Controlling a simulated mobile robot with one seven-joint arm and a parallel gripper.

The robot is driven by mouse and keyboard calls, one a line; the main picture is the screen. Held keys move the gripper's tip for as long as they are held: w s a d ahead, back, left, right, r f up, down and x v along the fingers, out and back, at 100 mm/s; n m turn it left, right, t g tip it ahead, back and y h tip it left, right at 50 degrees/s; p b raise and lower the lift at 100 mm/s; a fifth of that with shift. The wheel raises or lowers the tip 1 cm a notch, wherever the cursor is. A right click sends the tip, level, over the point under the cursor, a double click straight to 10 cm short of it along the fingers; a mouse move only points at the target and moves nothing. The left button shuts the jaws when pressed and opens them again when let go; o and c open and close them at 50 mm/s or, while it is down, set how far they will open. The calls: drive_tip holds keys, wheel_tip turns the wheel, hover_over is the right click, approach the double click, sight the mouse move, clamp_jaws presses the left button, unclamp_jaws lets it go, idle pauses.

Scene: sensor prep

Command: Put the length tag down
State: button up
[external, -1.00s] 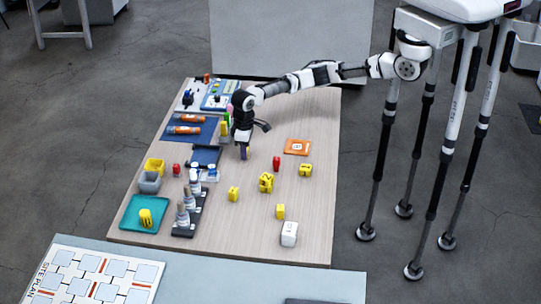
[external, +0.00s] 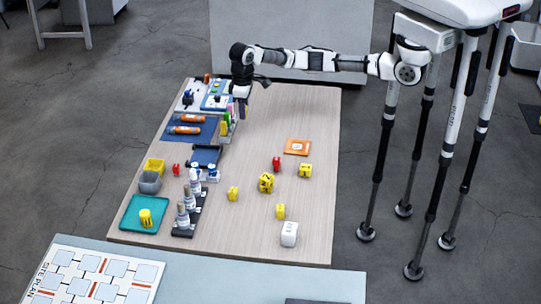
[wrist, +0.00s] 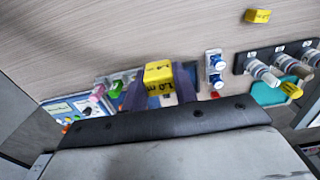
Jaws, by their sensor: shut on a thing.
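My gripper (external: 243,108) is in the air over the far part of the wooden table, right of the boards and the small upright coloured items. In the wrist view my gripper (wrist: 160,84) is shut on a yellow length tag (wrist: 158,72), marked "1.0 m", which sits between its two dark fingers. The held tag is hard to make out in the external view.
A teal tray (external: 130,222) with a yellow piece lies at the near left, beside the bottle rack (external: 180,232) and a grey bin (external: 149,184). An orange tile (external: 298,147) and a white block (external: 289,234) lie to the right. The table's far right is clear.

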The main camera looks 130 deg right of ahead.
wheel_tip(320, 180, up, 2)
drive_tip(key=shift+r, duration=0.25)
drive_tip(key=shift+s+r, duration=0.1)
drive_tip(key=s+a+r+n+b, duration=0.2)
drive_tip(key=s+n+b, duration=0.3)
drive_tip(key=s, duration=0.4)
drive_tip(key=n+b, duration=0.4)
drive_tip(key=b, duration=0.1)
hover_over(301, 144)
drive_tip(key=f, duration=0.1)
wheel_tip(301, 144, down, 15)
drive_tip(key=shift+s+f+b, duration=0.15)
drive_tip(key=shift+f+b, duration=0.05)
drive_tip(key=shift+b, duration=0.75)
drive_tip(key=shift+f, duration=2.4)
drive_tip(key=shift+f, duration=0.1)
drive_tip(key=shift+f+b, duration=0.1)
drive_tip(key=shift+b, duration=0.25)
drive_tip(key=o, duration=0.9)
